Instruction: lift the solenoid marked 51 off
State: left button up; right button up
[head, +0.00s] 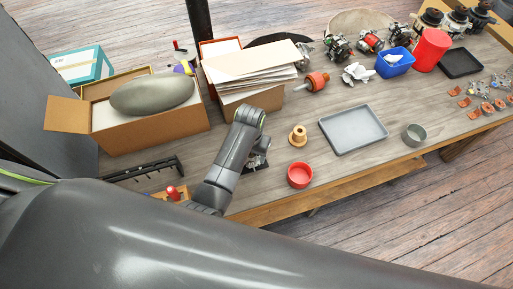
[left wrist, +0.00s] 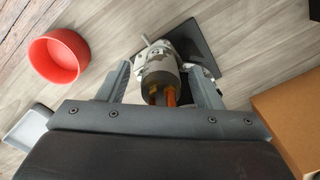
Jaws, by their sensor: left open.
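In the left wrist view a grey cylindrical solenoid (left wrist: 160,74) with copper-coloured terminals faces the camera. It sits on a metal starter part (left wrist: 196,72) over a dark square plate (left wrist: 202,45). I cannot read any number on it. My left gripper (left wrist: 160,70) is open, with one finger on each side of the solenoid; I cannot tell whether either finger touches it. In the head view my left arm reaches over the bench and largely hides the gripper and solenoid. A small part of the assembly (head: 259,161) shows beside the arm. My right gripper is not in view.
A red bowl (head: 300,175), a brass-coloured spool (head: 298,136) and a grey tray (head: 353,129) stand to the right. A cardboard box of papers (head: 246,98) is behind. A black rack (head: 146,170) lies left.

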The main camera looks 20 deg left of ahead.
pick_arm(q)
jog(key=shift+f, duration=0.25)
jog(key=shift+s, duration=0.1)
jog(key=shift+s+a, duration=0.1)
jog(key=shift+r, duration=0.1)
jog(key=shift+c, duration=1)
grip_shut()
jog(key=shift+r, duration=0.3)
jog(key=shift+r, duration=0.5)
jog(key=shift+r, duration=0.1)
